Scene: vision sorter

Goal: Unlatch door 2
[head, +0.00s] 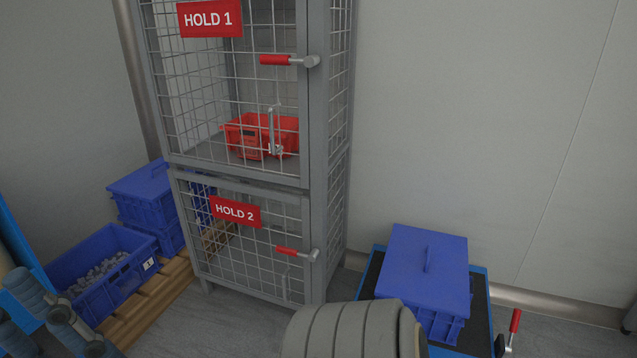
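Door 2 (232,259) is the lower wire-mesh door of a grey cage cabinet, marked by a red HOLD 2 sign (235,212). It looks shut. Its latch has a red handle (288,251) that lies nearly level, pointing left from a grey pivot (313,255) on the right post. A thin grey pull bar (285,282) hangs below the handle on the mesh. Neither of my grippers can be made out in the head view, and nothing touches the latch.
Door 1 above has a similar red handle (275,60); a red bin (261,135) sits behind it. Blue crates (101,270) stand on a wooden pallet (150,304) at left. A lidded blue crate (424,271) stands at right. A large ribbed grey shape fills bottom centre.

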